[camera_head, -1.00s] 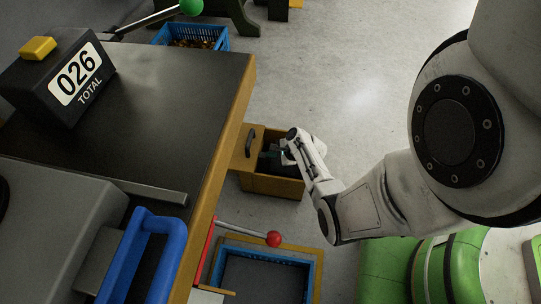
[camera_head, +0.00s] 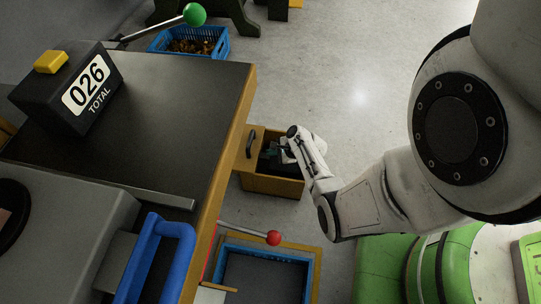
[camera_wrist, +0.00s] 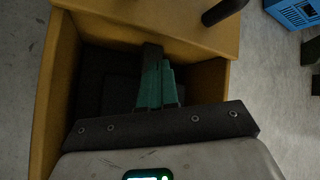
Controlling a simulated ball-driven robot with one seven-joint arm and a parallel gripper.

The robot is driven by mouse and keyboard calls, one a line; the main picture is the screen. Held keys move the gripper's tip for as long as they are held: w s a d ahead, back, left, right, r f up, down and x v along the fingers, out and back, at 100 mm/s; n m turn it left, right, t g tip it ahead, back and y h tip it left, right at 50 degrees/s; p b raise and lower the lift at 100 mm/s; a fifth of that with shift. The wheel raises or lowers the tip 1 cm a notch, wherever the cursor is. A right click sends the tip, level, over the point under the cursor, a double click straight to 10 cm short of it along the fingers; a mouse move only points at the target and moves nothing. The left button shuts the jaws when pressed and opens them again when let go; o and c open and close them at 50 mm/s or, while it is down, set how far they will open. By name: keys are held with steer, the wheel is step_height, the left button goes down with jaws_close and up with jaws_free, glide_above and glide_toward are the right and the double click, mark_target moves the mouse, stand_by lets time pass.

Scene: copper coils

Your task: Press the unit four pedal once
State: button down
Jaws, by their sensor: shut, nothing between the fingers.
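No pedal can be made out in either view. My gripper (camera_wrist: 157,88) shows in the wrist view with its greenish fingers together and nothing between them. It points into an open yellow-brown drawer (camera_wrist: 52,95) with a dark inside. In the head view the same drawer (camera_head: 272,185) stands out from the side of the bench, and my gripper (camera_head: 283,156) is over or in its opening. Whether the fingers touch the drawer's inside cannot be told.
The bench (camera_head: 180,95) carries a counter box (camera_head: 66,86) reading 026 TOTAL. A red-knobbed lever (camera_head: 273,238) stands above a blue-rimmed tray (camera_head: 262,252). A blue crate (camera_head: 222,45) and a green-knobbed lever (camera_head: 194,14) are at the back. Floor (camera_head: 345,80) right of the bench is clear.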

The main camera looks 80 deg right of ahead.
mark_target(272, 158)
steer(key=shift+w+r+p, duration=0.1)
steer(key=shift+r+p, duration=2.05)
steer(key=shift+r, duration=0.25)
